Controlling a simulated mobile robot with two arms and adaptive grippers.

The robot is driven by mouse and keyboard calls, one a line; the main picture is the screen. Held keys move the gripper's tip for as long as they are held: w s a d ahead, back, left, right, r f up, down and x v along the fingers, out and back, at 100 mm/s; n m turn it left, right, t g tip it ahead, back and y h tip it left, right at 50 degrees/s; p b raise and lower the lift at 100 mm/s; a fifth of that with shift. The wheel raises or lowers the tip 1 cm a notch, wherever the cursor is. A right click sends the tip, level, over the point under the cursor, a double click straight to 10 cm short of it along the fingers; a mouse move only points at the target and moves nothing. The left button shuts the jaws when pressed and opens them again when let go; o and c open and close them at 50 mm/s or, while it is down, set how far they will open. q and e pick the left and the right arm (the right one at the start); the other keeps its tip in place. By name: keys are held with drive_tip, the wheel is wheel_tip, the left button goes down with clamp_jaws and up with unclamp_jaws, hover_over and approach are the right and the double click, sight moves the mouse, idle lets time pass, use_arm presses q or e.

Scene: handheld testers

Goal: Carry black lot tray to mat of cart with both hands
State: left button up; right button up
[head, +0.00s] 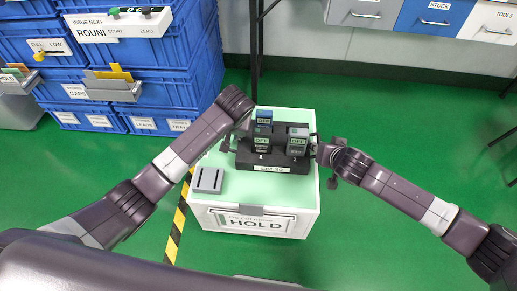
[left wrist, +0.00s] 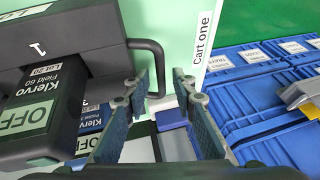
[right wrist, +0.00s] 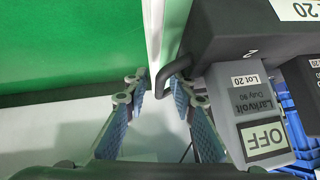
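The black lot tray (head: 243,160), labelled LOT 20, is over the pale green top (head: 240,188) of a white cart (head: 300,222); I cannot tell whether it touches. Handheld testers with OFF screens stand in it, including a black one (head: 262,143) and a grey one (head: 298,143). My left gripper (left wrist: 160,82) is open at the tray's left side, its fingers either side of the black bar handle (left wrist: 158,60). My right gripper (right wrist: 160,80) is open at the right side, fingers either side of the other handle (right wrist: 168,72). Neither visibly pinches its handle.
A grey slotted block (head: 208,180) sits on the cart's front left. Blue bins (head: 150,90) are stacked at the back left. White and blue drawers (head: 424,16) hang at the back right. Green floor lies clear right of the cart; striped tape (head: 180,215) runs along its left.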

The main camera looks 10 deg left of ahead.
drive_tip(key=shift+s+r, duration=0.1)
drive_tip(key=shift+s, duration=0.05)
use_arm(q)
drive_tip(key=v, duration=0.5)
drive_tip(key=shift+s+r, duration=0.1)
drive_tip(key=shift+r, duration=0.25)
use_arm(e)
drive_tip(key=v, duration=1.1)
drive_tip(key=shift+s+d+r, duration=0.15)
drive_tip(key=shift+s+r, duration=0.05)
drive_tip(key=shift+r, duration=0.05)
